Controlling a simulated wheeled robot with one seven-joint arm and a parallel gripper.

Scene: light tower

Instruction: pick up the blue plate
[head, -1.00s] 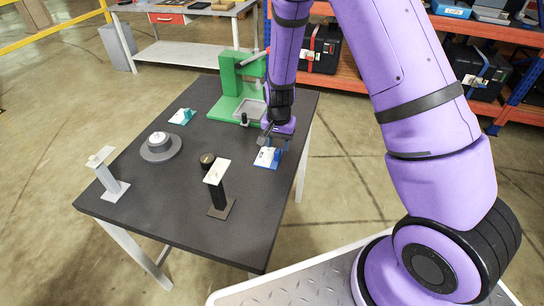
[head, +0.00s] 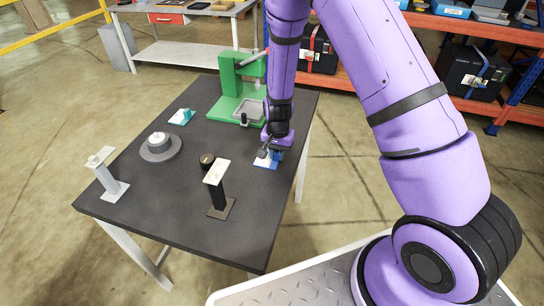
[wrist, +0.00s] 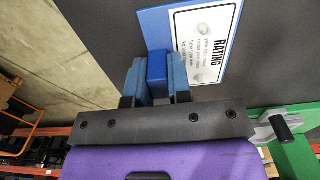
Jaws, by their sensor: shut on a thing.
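The blue plate (wrist: 219,66) lies on the dark table, with a white label reading "RATING" on its face and a raised blue block (wrist: 157,66) at one end. In the head view the plate (head: 262,165) is near the table's right edge, partly hidden by my gripper (head: 269,150). In the wrist view the two blue fingers of my gripper (wrist: 157,80) stand on either side of the blue block and are shut on it. The plate seems to rest on the table; I cannot tell if there is any gap below it.
A green press-like stand (head: 228,100) is behind my gripper. A black post with a white top (head: 217,190), a dark round knob (head: 207,160), a grey round base (head: 160,148), a white post (head: 108,172) and a teal-and-white piece (head: 181,117) stand on the table (head: 150,205).

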